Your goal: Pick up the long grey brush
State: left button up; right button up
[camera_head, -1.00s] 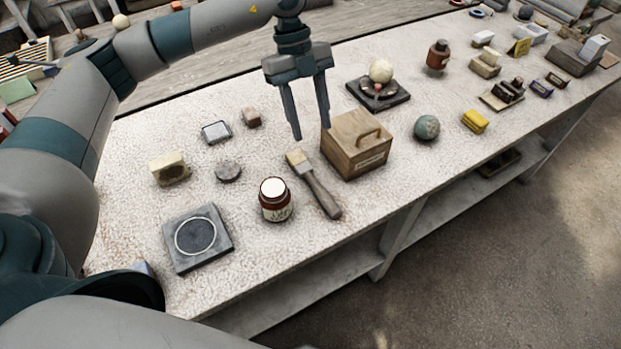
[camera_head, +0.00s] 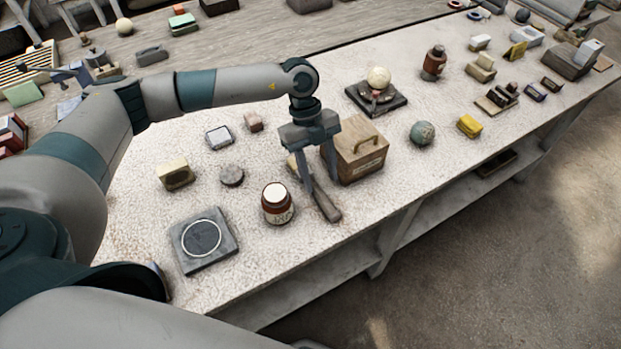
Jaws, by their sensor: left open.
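The long grey brush (camera_head: 325,205) lies on the light speckled table, its grey handle pointing toward the front edge. Its pale bristle end (camera_head: 292,163) is partly hidden behind my left gripper. My left gripper (camera_head: 321,184) is open and points down, with its fingers over the brush near the middle. I cannot tell whether the fingers touch it. My right gripper is not in view.
A brown jar with a white lid (camera_head: 277,204) stands on the left. A dark square plate with a ring (camera_head: 203,240) lies near the front left. The table's front edge is close to the handle end.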

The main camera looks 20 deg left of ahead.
aim_at(322, 197)
pick_arm(q)
jog(key=shift+f, duration=0.1)
dwell(0.3)
jog(key=shift+s+d+f+p, duration=0.2)
jog(key=shift+s+f+p, duration=0.2)
jog(key=shift+p, duration=0.2)
jog(key=p+x, duration=0.1)
jog(key=x, duration=0.2)
jog(key=shift+s+r+p, duration=0.1)
jog(key=shift+s+p, duration=0.05)
jog(key=shift+p, duration=0.2)
jog(key=shift+s+d+f, duration=0.1)
jog(key=shift+d+f, duration=0.05)
jog(key=shift+f, duration=0.5)
grip_shut()
